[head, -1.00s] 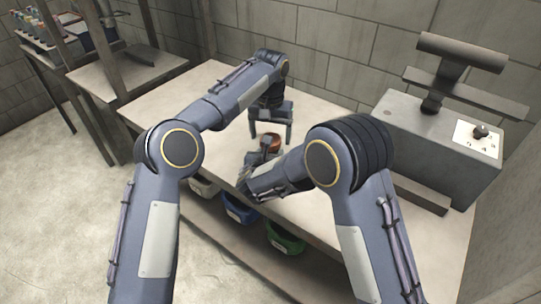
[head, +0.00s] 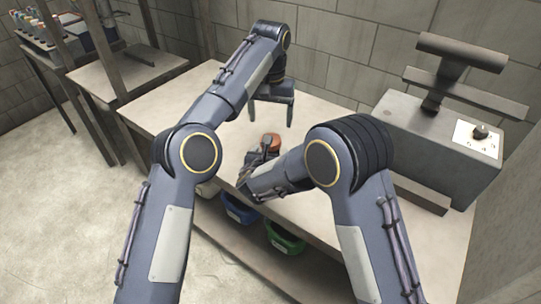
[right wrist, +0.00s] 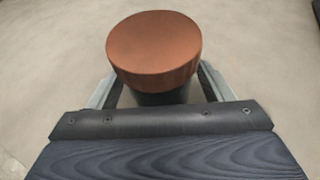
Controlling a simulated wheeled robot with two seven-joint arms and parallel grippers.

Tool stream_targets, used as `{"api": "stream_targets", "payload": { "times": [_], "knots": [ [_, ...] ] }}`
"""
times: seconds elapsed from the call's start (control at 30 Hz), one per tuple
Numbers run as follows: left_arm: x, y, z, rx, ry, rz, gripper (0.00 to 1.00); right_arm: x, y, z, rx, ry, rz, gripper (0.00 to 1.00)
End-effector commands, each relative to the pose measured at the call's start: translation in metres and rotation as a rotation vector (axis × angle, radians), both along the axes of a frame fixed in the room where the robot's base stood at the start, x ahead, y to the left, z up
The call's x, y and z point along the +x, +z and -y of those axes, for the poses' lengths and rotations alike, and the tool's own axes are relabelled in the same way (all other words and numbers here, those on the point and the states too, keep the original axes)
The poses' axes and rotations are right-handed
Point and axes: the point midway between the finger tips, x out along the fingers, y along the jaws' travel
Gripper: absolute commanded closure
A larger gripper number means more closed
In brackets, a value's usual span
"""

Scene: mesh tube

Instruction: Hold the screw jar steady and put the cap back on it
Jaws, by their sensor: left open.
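The screw jar (right wrist: 160,98) stands on the bench, its dark body mostly hidden under the orange-brown cap (right wrist: 154,46). The cap lies level on top of the jar; I cannot tell how tightly it sits. In the head view the cap (head: 271,140) shows just beyond my right gripper (head: 265,152). My right gripper's fingers (right wrist: 160,88) close in on both sides of the jar body below the cap. My left gripper (head: 271,118) is open and empty, pointing down, above and behind the jar, clear of the cap.
A grey machine (head: 440,145) with a lever-like top stands at the right of the bench (head: 165,105). Green (head: 284,240) and blue (head: 238,212) bins sit under the front edge. The bench is clear left of the jar. A block wall stands behind.

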Motion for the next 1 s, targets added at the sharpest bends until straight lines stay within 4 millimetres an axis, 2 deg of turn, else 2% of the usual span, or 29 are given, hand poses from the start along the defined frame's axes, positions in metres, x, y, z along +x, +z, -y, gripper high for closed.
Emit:
{"api": "stream_targets", "payload": {
  "times": [0.3,0.7,0.83,1.0],
  "knots": [
    [0.0,-0.001,0.0,0.0,0.0,0.0,0.2,-0.004,0.002,-0.001,0.001,0.001,0.0,0.27],
    [0.0,-0.007,0.0,0.0,0.0,0.0,0.2,-0.059,0.025,-0.012,0.001,0.003,0.0,0.27],
    [0.0,-0.007,0.0,0.0,0.0,0.0,0.2,-0.069,0.029,-0.013,0.001,0.001,0.0,0.27],
    [0.0,-0.007,0.0,0.0,0.0,0.0,0.2,-0.071,0.03,-0.014,0.0,0.0,0.0,0.27]
  ]
}}
